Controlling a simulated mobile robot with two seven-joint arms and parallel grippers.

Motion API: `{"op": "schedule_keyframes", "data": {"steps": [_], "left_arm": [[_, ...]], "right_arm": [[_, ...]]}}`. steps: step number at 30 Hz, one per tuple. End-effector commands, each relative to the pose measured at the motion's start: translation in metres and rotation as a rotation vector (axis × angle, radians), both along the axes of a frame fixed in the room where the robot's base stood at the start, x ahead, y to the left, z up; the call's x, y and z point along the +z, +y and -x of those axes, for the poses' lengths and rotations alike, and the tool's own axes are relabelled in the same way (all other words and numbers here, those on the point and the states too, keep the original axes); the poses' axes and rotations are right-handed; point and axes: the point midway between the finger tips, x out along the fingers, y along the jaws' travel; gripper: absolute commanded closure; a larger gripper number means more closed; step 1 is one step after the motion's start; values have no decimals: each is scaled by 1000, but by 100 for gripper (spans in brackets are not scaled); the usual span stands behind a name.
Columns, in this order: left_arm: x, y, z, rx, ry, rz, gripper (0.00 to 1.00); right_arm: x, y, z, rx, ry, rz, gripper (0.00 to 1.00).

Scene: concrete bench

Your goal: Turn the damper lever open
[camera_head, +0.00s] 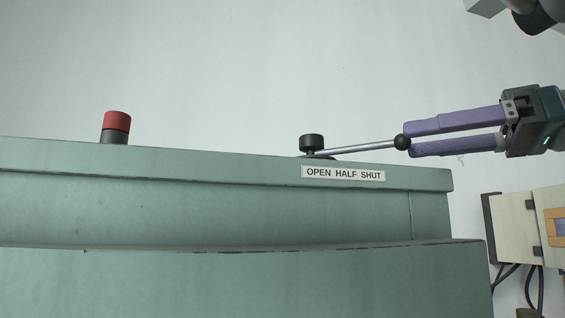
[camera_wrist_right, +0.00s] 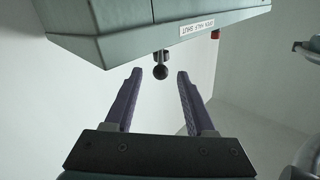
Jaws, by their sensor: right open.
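The damper lever (camera_head: 355,148) is a thin metal rod on a black pivot knob on top of the green housing. It points right, toward the SHUT end of the label (camera_head: 343,173), which reads OPEN HALF SHUT. Its black ball end (camera_head: 402,142) is at the fingertips of my right gripper (camera_head: 408,141). In the right wrist view the ball (camera_wrist_right: 160,72) shows between the tips of the open purple fingers (camera_wrist_right: 160,74), with space on both sides. My left gripper is not in view.
The green housing (camera_head: 220,210) fills the lower left and middle. A red-topped knob (camera_head: 117,123) stands on it at the left. A pale box with cables (camera_head: 517,228) is on the wall at the lower right. The wall above is bare.

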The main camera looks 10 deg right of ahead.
Motion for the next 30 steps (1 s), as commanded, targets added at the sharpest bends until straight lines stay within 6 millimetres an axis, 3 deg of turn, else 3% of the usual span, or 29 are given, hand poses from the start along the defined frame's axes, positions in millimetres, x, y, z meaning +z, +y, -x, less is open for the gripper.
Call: {"op": "schedule_keyframes", "data": {"steps": [3, 12, 24, 30], "left_arm": [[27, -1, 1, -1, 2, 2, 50], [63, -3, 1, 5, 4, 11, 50], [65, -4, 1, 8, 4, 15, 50], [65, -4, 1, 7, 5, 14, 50]], "right_arm": [[9, 19, -16, 6, 3, -3, 45], [5, 54, -49, 3, 2, -2, 45], [0, 61, -56, 1, 0, 1, 45], [0, 61, -56, 1, 0, 1, 66]]}}
